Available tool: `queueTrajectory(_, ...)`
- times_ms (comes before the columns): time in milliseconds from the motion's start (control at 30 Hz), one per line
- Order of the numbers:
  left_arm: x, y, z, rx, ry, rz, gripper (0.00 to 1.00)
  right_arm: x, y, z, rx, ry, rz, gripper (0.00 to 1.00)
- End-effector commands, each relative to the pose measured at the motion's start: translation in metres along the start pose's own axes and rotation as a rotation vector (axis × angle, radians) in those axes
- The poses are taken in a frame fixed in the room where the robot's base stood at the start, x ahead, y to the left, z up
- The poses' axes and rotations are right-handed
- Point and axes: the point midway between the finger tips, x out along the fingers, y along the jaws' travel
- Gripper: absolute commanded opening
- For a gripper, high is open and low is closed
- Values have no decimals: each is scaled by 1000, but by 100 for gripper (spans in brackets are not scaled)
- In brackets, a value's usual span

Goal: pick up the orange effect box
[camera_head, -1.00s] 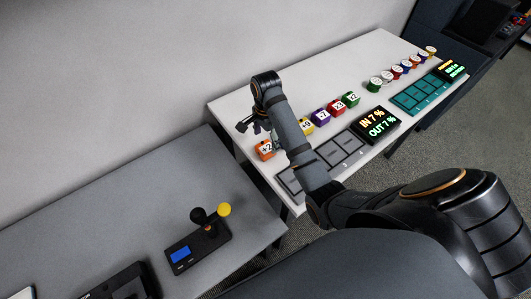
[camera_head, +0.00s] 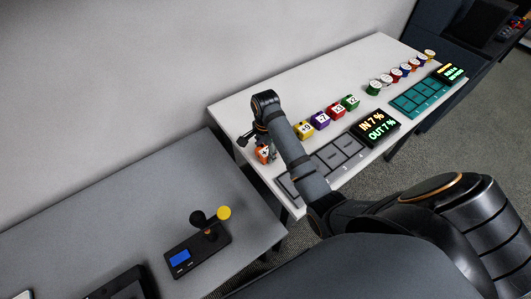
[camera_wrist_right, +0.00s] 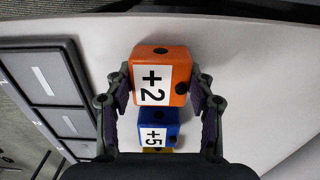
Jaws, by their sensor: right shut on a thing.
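The orange effect box (camera_head: 263,156) is near the left end of the white table, partly covered by my right gripper (camera_head: 261,146). In the right wrist view the orange box (camera_wrist_right: 178,59) has a white "+2" label and sits between the two fingers of my right gripper (camera_wrist_right: 160,85), which is shut on it. I cannot tell whether the box is clear of the table. My left gripper is not in view.
A blue "+5" box (camera_wrist_right: 152,132) is close behind the orange one, with a sliver of yellow box beyond. Yellow (camera_head: 304,130), purple (camera_head: 320,120), red and green boxes continue the row. Grey pads (camera_head: 330,155) lie in front. A joystick unit (camera_head: 198,250) stands on the grey desk.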

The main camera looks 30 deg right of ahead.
Motion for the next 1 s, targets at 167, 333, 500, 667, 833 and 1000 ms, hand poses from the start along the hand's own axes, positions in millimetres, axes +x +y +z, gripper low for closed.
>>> queueTrajectory(167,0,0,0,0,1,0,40,0,0,0,0,1,-1,17)
queueTrajectory(333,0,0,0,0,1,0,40,-9,-1,0,0,1,-4,17)
queueTrajectory(500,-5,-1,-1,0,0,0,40,-40,2,-2,1,2,-3,17)
queueTrajectory(667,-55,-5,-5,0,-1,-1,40,-87,34,-9,0,4,2,17)
queueTrajectory(833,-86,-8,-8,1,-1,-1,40,-112,79,-19,-2,8,5,17)
queueTrajectory(1000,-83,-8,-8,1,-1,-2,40,-122,118,-28,-5,8,2,17)
